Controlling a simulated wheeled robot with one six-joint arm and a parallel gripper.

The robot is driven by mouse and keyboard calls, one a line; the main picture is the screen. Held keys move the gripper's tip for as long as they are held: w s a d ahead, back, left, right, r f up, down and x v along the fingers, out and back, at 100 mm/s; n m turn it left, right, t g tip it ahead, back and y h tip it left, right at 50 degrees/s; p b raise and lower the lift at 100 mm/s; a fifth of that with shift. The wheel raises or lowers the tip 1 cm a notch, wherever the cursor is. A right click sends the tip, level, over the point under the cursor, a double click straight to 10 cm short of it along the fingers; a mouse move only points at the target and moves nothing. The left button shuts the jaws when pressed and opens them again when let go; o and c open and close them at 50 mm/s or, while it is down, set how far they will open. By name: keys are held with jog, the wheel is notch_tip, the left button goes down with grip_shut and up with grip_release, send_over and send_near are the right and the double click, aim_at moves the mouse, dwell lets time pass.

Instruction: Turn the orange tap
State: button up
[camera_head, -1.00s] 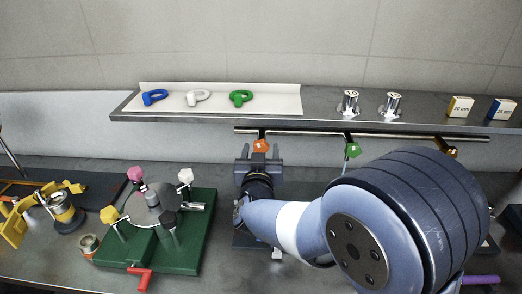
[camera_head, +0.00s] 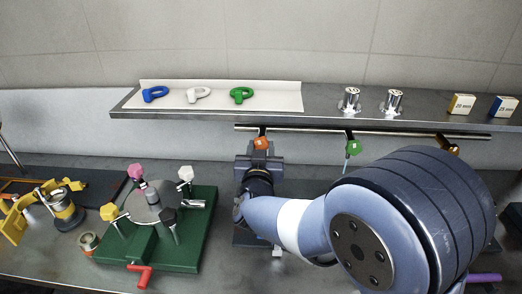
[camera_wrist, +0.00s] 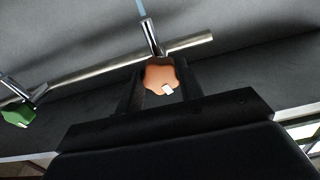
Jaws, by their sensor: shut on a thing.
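The orange tap (camera_head: 261,143) hangs from a horizontal steel pipe (camera_head: 305,132) under the shelf. In the wrist view the orange tap (camera_wrist: 161,77) is a lobed knob with a small white mark at its lower right, on a short chrome stem. My gripper (camera_head: 259,158) is at the tap, and in the wrist view its dark fingers (camera_wrist: 160,88) lie on either side of the knob, shut on it. The lower part of the knob's sides is hidden by the fingers.
A green tap (camera_head: 353,148) and a brass-coloured tap (camera_head: 447,145) hang further right on the pipe. The shelf (camera_head: 325,112) above holds ring-shaped pieces, chrome fittings and small boxes. A green-based fixture (camera_head: 185,248) stands left of my arm.

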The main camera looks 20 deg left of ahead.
jog(key=shift+f+m+b, duration=0.25)
jog(key=shift+m+b, duration=0.65)
jog(key=shift+b, duration=0.1)
jog(key=shift+r+m+b, duration=0.25)
jog(key=shift+m+b, duration=0.4)
jog(key=shift+m, duration=0.35)
jog(key=o, duration=1)
jog(key=v, duration=1)
jog(key=shift+s, duration=0.4)
jog(key=shift+w, duration=0.1)
